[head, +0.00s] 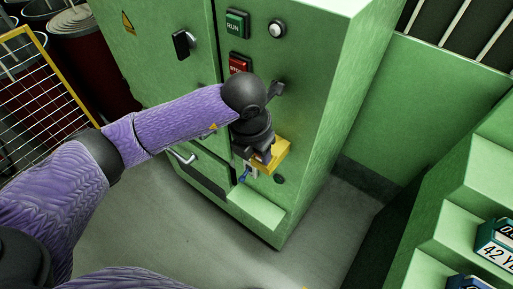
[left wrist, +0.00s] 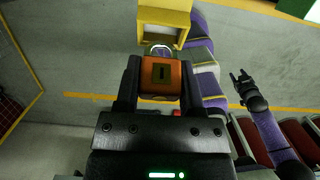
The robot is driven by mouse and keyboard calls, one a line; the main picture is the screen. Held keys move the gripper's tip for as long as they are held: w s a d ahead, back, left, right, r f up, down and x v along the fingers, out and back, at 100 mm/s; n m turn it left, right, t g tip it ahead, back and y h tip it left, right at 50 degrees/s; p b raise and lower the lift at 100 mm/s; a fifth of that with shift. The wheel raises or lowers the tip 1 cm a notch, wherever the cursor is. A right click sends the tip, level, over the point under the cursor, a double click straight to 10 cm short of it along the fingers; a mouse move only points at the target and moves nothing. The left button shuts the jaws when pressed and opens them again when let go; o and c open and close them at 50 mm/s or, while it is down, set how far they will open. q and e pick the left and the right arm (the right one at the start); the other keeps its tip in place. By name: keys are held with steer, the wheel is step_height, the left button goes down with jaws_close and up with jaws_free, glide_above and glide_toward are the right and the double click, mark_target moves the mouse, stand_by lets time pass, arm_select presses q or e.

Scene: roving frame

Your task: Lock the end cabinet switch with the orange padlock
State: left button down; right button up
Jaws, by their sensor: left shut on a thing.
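My left gripper (head: 258,153) is shut on the orange padlock (left wrist: 162,76), seen between its fingers in the left wrist view. The padlock's dark keyhole faces the camera. Its metal shackle (left wrist: 160,50) points to a yellow box-like part (left wrist: 165,20); I cannot tell whether it passes through anything. In the head view a yellow part (head: 276,155) shows beside the gripper, at the green cabinet's (head: 310,110) front. A dark handle (head: 275,89) is just above, partly behind my wrist. My right gripper (left wrist: 241,82) shows small in the left wrist view, its fingers apart.
The cabinet front has a green RUN button (head: 237,24), a red button (head: 239,64) partly covered by my arm and a black switch handle (head: 185,43). A yellow mesh barrier (head: 40,80) and red drums (head: 90,55) stand left. Green steps (head: 470,205) rise right. Grey floor (head: 150,215) is open in front.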

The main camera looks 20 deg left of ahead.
arm_select(q)
steer(key=shift+f+b, duration=0.25)
steer(key=shift+b, duration=0.25)
stand_by(2.5)
steer(key=shift+r, duration=0.25)
stand_by(1.8)
